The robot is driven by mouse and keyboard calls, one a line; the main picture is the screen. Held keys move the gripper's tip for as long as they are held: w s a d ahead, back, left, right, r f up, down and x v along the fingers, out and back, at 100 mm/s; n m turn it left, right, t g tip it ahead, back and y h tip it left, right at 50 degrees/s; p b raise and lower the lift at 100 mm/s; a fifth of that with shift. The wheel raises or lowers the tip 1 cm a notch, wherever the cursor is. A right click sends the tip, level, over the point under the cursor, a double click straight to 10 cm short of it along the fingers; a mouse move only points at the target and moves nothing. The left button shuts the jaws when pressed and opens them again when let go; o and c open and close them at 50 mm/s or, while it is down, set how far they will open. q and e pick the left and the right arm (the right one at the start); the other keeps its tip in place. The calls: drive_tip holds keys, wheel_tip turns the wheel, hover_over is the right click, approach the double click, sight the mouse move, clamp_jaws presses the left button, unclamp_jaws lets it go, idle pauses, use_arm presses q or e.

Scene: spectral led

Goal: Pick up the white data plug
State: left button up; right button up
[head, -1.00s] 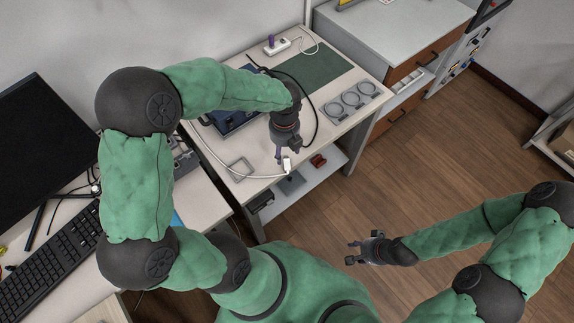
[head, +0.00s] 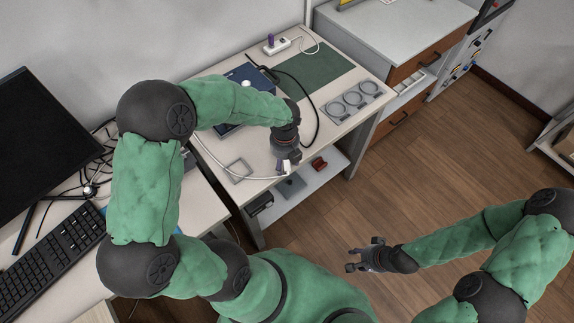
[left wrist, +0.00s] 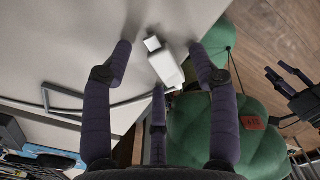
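In the head view the plug (head: 283,169) shows small beside the fingertips of my left gripper (head: 288,165), partly covered. My left gripper points down, open and not closed on the plug. My right gripper (head: 359,254) is open and empty above the floor, away from the table.
A grey square frame (head: 238,171) lies left of the plug. A shelf (head: 308,182) sits below the table.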

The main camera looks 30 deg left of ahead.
sight(287, 165)
use_arm(q)
drive_tip(key=c, duration=0.7)
drive_tip(key=shift+r, duration=0.1)
drive_tip(key=shift+r+p, duration=0.4)
drive_tip(key=shift+r, duration=0.05)
drive_tip(key=r+p, duration=0.2)
drive_tip(key=r, duration=0.1)
drive_tip(key=shift+s+d+r, duration=0.2)
drive_tip(key=shift+d, duration=0.2)
drive_tip(key=s+d+r+p, duration=0.1)
drive_tip(key=s+d+r, duration=0.1)
drive_tip(key=d, duration=0.1)
drive_tip(key=s+d+r+p, duration=0.2)
drive_tip(key=d+r, duration=0.1)
drive_tip(key=d, duration=0.1)
drive_tip(key=s+d+r+p, duration=0.2)
drive_tip(key=d+r, duration=0.1)
drive_tip(key=d, duration=0.1)
drive_tip(key=shift+s+d+r, duration=0.25)
